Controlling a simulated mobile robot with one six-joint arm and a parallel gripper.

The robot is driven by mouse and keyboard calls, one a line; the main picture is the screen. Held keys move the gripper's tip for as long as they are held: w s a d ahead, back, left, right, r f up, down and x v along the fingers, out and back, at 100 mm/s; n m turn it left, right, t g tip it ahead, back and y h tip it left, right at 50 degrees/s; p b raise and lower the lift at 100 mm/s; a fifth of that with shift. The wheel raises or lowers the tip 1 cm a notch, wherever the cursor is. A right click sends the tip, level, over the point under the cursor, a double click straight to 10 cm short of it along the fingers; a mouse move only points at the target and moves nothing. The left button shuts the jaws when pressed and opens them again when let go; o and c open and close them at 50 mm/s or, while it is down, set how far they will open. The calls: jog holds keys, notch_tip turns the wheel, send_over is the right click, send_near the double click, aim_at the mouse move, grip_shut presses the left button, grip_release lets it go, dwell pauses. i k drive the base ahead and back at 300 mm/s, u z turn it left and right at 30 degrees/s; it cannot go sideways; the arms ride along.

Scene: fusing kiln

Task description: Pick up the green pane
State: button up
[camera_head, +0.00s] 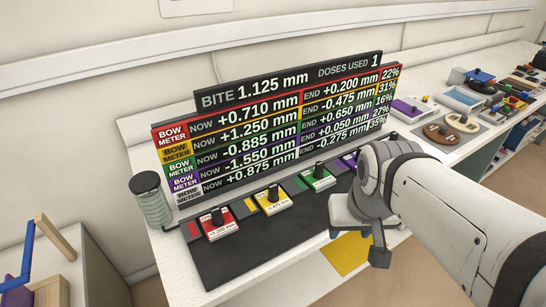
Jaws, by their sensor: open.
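The green pane (319,181) lies on the dark mat (270,238) on the white bench, below the display board. It carries a white label and a black knob. My gripper (367,241) hangs to the right of the green pane and nearer the bench's front edge, apart from it. It is open, and I see nothing in it. My arm reaches in from the lower right and hides the right part of the mat.
A red pane (217,231) and a yellow pane (272,207) lie left of the green one. A purple piece (350,160) is partly hidden by my arm. The display board (270,130) stands behind. A ribbed cylinder (152,201) stands left. The mat's front is clear.

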aim_at(317, 177)
jog(key=u, duration=2)
jog(key=k, duration=0.95)
jog(key=z, duration=1.1)
jog(key=i, duration=1)
jog(key=u, duration=0.05)
